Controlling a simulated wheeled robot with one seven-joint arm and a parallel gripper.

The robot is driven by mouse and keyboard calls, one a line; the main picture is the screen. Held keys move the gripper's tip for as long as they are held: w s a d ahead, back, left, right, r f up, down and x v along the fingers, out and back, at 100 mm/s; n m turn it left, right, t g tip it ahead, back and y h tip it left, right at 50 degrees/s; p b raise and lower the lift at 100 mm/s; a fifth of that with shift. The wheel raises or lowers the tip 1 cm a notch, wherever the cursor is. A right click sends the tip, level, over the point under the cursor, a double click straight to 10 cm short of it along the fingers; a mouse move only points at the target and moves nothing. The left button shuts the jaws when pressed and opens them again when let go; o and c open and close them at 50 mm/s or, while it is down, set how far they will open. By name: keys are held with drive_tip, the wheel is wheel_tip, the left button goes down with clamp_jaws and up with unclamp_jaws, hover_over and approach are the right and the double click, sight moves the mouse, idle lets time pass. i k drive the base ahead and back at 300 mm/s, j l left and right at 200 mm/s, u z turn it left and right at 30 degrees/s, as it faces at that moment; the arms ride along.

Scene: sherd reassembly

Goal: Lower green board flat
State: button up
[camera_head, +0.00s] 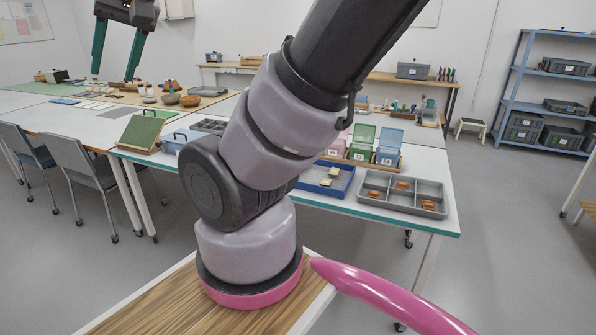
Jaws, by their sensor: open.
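The green board (141,131) stands tilted on a wooden base on the left part of the near table (263,184), its green face towards me. Its back and any prop behind it are hidden. My gripper (114,75) shows at the top left, pointing down with two teal fingers spread apart and nothing between them. In the picture it is above and left of the board, apart from it. I cannot tell its exact depth.
A blue-grey case (181,141) stands just right of the board. A blue tray (327,178) and a grey compartment tray (403,193) with sherds lie further right. Two chairs (91,168) stand at left. My arm hides the table's middle.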

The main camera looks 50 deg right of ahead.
sight(140, 133)
drive_tip(key=z, duration=1.35)
drive_tip(key=i+j+z, duration=0.15)
drive_tip(key=i+z, duration=0.15)
drive_tip(key=i+j+z, duration=0.2)
drive_tip(key=z, duration=0.15)
drive_tip(key=i, duration=0.1)
